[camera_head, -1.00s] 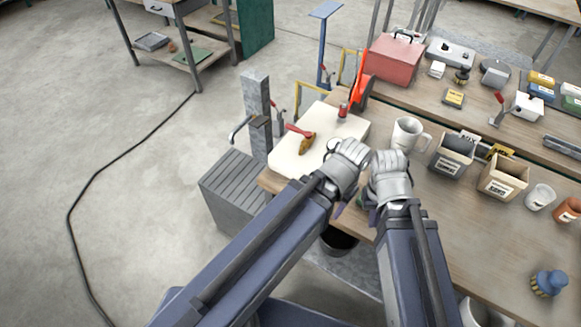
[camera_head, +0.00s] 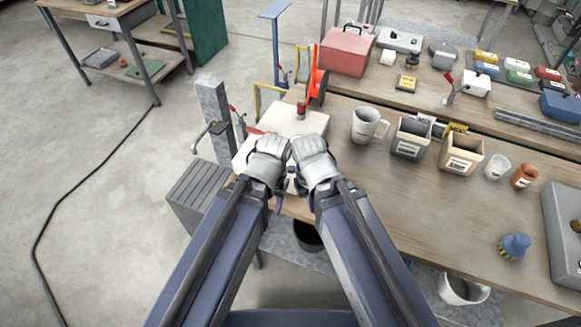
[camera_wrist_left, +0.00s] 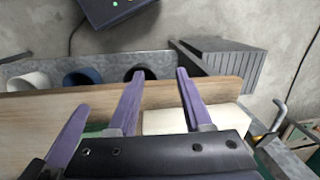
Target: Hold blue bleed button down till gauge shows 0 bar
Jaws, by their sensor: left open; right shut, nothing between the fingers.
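My left gripper (camera_head: 268,163) and right gripper (camera_head: 313,160) are side by side at the near edge of the white slab (camera_head: 292,122). Their hands hide most of what lies under them. A small pale item with a dark bluish top (camera_head: 291,179) shows between them; I cannot tell whether it is the bleed button. No gauge face is readable. In the left wrist view the two purple fingers of my left gripper (camera_wrist_left: 160,78) are apart, with nothing between them. Another purple finger (camera_wrist_left: 68,135), seemingly my right gripper's, is beside them. A patch of green (camera_wrist_left: 95,130) shows behind the fingers.
A red-topped cylinder (camera_head: 301,109) stands on the slab. A white mug (camera_head: 367,126), a grey bin (camera_head: 411,138) and a tan bin (camera_head: 461,153) stand to the right. A dark bucket (camera_head: 308,236) is below the bench's front edge.

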